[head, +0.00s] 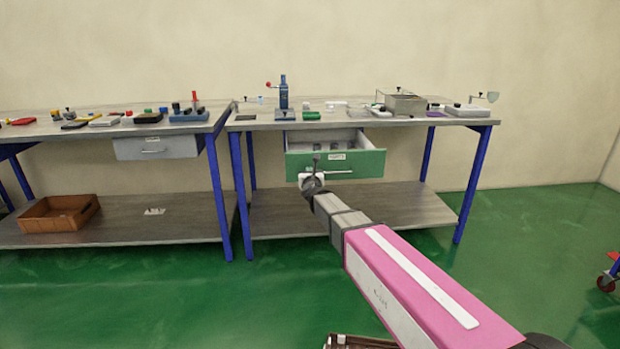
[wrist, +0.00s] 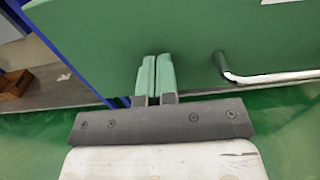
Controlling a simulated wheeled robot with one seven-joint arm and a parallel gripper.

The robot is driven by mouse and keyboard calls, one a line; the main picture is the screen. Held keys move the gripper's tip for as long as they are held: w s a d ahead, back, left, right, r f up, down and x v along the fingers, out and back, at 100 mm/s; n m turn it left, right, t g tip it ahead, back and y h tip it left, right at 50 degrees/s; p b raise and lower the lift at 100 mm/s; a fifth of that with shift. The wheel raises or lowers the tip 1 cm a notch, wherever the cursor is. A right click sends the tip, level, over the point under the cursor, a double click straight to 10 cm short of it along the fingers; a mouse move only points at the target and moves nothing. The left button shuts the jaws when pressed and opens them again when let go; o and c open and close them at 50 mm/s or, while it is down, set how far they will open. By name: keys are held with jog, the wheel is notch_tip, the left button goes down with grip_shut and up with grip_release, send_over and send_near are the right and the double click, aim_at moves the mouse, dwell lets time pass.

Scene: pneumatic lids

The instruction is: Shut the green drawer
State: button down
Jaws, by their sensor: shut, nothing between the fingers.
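The green drawer (head: 365,161) hangs under the right workbench and stands open, pulled toward me, with a few small things visible inside. Its green front fills the upper wrist view (wrist: 120,40). The silver bar handle (wrist: 268,77) is to the right of my fingers there. My gripper (head: 316,158) is at the left half of the drawer front. In the wrist view its two fingers (wrist: 156,62) are shut together and empty, pointing at the green front left of the handle. I cannot tell whether the fingertips touch it.
The right workbench (head: 350,119) carries a blue press (head: 284,98), a green block (head: 312,116) and a grey metal box (head: 405,104). The left bench has a grey drawer (head: 156,147) and a brown crate (head: 60,213) on its lower shelf. Blue legs stand at the bench corners.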

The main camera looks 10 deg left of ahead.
aim_at(302, 150)
jog(key=shift+w, duration=0.2)
jog(key=x, duration=3.3)
jog(key=shift+f, duration=0.15)
jog(key=shift+w+a, duration=0.15)
jog(key=shift+w, duration=0.1)
